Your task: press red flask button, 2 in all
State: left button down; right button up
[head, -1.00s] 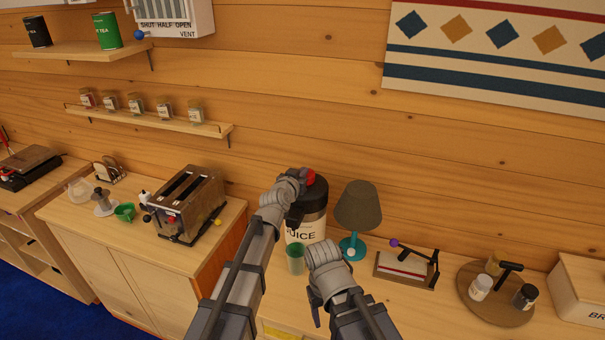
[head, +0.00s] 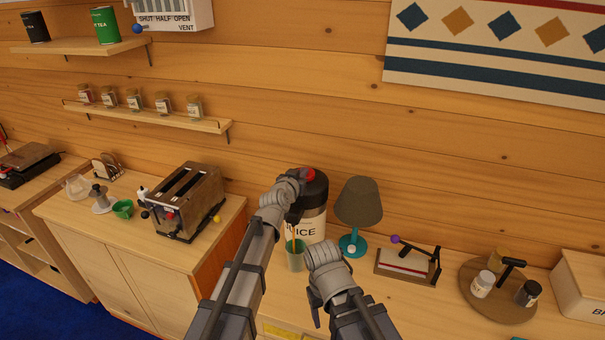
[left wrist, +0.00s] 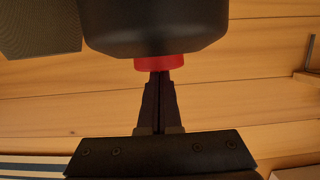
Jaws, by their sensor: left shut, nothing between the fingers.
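The flask (head: 311,222) is a white drum marked with a partly hidden "JUICE" label, with a black lid and a red button (head: 311,174) on top. The red button also shows in the left wrist view (left wrist: 160,63). My left gripper (left wrist: 160,74) is shut and empty, with its fingertips against the button. In the head view my left wrist hides part of the lid. A green cup (head: 295,260) stands under the spout, and a thin orange stream runs down into it.
A lamp (head: 357,205) with a teal base stands just right of the flask. Further right are a purple-knobbed lever device (head: 404,265) and a round wooden board (head: 470,298) with jars. A toaster (head: 187,203) stands on the left cabinet.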

pick_arm(q)
jog(key=shift+r+p, duration=0.65)
jog(key=shift+r, duration=0.1)
jog(key=r+p, duration=0.1)
jog(key=s+r+p, duration=0.1)
jog(key=r+p, duration=0.1)
jog(key=shift+a, duration=0.15)
jog(key=p+v, duration=0.1)
jog(key=v, duration=0.7)
jog(key=shift+s+a+f+p, duration=0.2)
jog(key=shift+s+p, duration=0.1)
jog(key=shift+s, duration=0.1)
pick_arm(e)
notch_tip(320, 180, up, 6)
jog(key=shift+a, duration=0.2)
jog(key=shift+r, duration=0.1)
jog(key=shift+c, duration=0.2)
